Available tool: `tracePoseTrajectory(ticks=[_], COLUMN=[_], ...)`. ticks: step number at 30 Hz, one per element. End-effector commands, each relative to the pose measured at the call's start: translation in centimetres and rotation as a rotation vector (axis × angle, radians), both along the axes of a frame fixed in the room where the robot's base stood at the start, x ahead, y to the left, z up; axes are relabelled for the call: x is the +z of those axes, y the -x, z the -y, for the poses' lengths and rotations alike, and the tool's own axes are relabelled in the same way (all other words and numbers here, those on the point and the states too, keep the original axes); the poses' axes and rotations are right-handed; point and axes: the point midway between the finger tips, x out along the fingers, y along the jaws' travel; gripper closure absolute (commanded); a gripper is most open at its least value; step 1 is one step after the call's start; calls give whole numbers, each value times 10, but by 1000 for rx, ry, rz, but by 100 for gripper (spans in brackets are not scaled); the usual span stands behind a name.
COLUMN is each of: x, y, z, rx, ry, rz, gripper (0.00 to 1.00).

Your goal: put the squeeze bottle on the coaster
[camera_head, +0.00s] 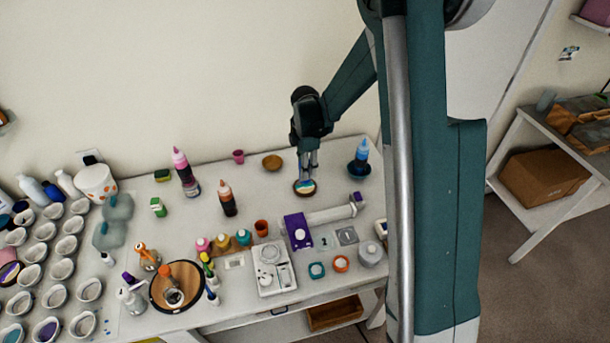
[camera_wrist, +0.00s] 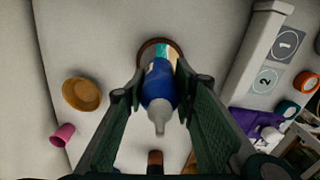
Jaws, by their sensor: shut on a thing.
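My gripper (camera_wrist: 158,92) is shut on a blue squeeze bottle (camera_wrist: 160,80) with a pale nozzle. The nozzle points up toward the wrist camera, so the bottle looks roughly upright. The round coaster (camera_wrist: 150,46) has a brown rim and a teal, cream and orange top; it lies below the bottle, which covers part of it. In the head view my gripper (camera_head: 308,168) hangs straight down over the coaster (camera_head: 304,187), and the held bottle is hard to make out. I cannot tell whether the bottle touches the coaster.
A dark blue bowl (camera_head: 359,169) with another blue bottle (camera_head: 361,149) stands right of the coaster. A wooden bowl (camera_head: 272,162) and a pink cup (camera_head: 238,156) stand behind left. A brown bottle (camera_head: 228,198) is to the left. A pale roll (camera_head: 331,213) and purple item (camera_head: 297,231) lie in front.

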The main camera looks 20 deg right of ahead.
Motion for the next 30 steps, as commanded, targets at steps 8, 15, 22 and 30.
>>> tracePoseTrajectory(ticks=[8,15,22,30], x=[-27,-34,-34,-37], y=[0,0,0,0], z=[0,0,0,0], rx=[0,0,0,0], ry=[0,0,0,0], rz=[0,0,0,0], gripper=[86,86,86,59])
